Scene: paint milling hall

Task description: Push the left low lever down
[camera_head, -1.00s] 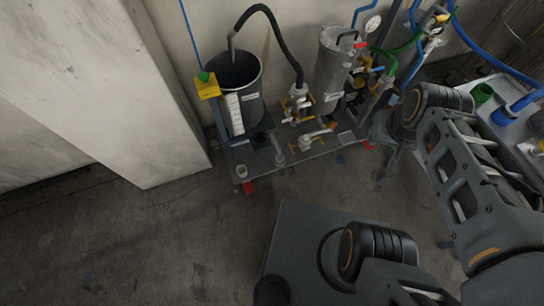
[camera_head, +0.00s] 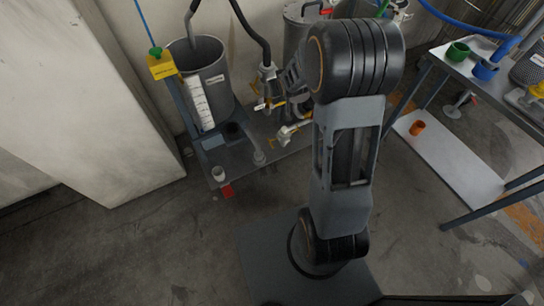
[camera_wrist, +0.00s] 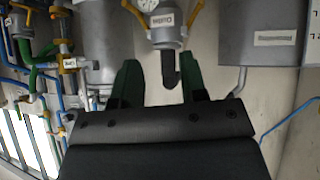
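A valve fitting with yellow levers stands on the low grey skid. In the head view, a left yellow lever (camera_head: 262,106) shows just left of my gripper (camera_head: 288,85), which is partly hidden behind my arm. The wrist view is turned about upside down; it shows one yellow lever (camera_wrist: 197,14) at the upper right and another yellow lever (camera_wrist: 133,10) at the upper left of the fitting (camera_wrist: 167,38). My gripper (camera_wrist: 162,85) also shows there, its two green fingers apart. A dark hose end (camera_wrist: 170,68) appears between them, apparently beyond them. I see no finger contact with a lever.
A grey open tank (camera_head: 205,75) with a dark hose stands left of the valves. A yellow box with a green button (camera_head: 160,64) is mounted beside it. A pale pillar (camera_head: 90,100) is at left, a table (camera_head: 480,75) at right.

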